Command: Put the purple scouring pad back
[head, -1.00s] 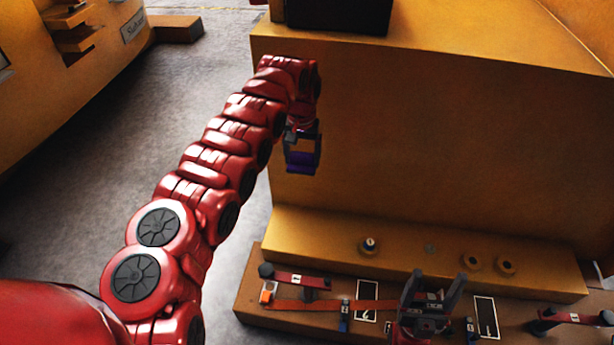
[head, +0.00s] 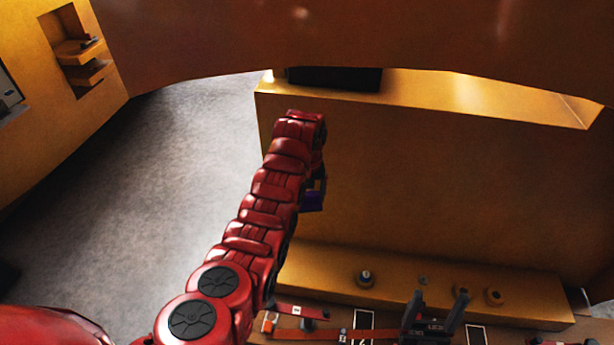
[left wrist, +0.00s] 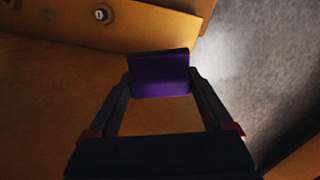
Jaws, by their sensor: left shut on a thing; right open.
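The purple scouring pad (head: 312,201) is held by my left gripper (head: 316,192) in front of the large yellow-orange panel, above the ledge. In the left wrist view the purple pad (left wrist: 160,75) sits between the two dark fingertips of the left gripper (left wrist: 160,82), which are shut on it. In the head view my arm hides part of that gripper. My right gripper (head: 436,312) is open and empty at the bottom, pointing up, in front of the ledge.
A yellow-orange ledge (head: 400,270) carries several small round pieces, one of them a knob (head: 365,278). Below it is a bench with red strips (head: 335,335) and dark-framed plates. A dark box (head: 335,79) stands on top of the panel. Grey floor (head: 190,160) is open at the left.

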